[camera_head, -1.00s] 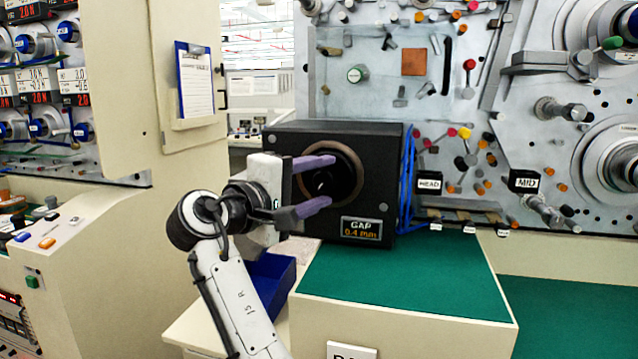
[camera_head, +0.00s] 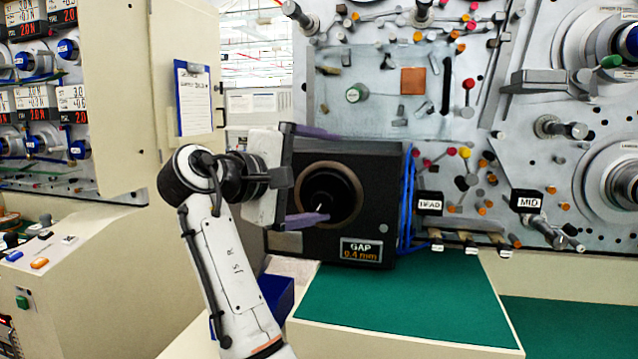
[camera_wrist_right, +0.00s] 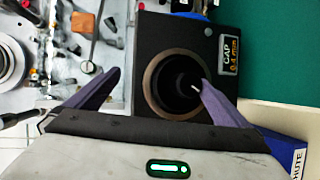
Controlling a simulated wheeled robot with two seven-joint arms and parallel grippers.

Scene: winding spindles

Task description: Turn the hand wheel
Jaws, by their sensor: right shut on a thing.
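The hand wheel (camera_head: 326,182) is a dark round part in a brown ring on the front of a black box (camera_head: 368,219). It also shows in the right wrist view (camera_wrist_right: 169,80). My right gripper (camera_head: 334,177) is at the wheel with its purple fingers spread wide, one high near the box top and one low across the wheel's lower part. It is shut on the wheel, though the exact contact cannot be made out. In the right wrist view, one fingertip overlaps the wheel beside a small white mark. My left gripper is out of view.
The box stands on a green-topped table (camera_head: 400,310). Blue cables (camera_head: 407,205) hang at its right side. A panel with knobs and rollers (camera_head: 470,100) stands behind. A blue bin (camera_head: 277,297) sits below the gripper. The green top in front of the box is clear.

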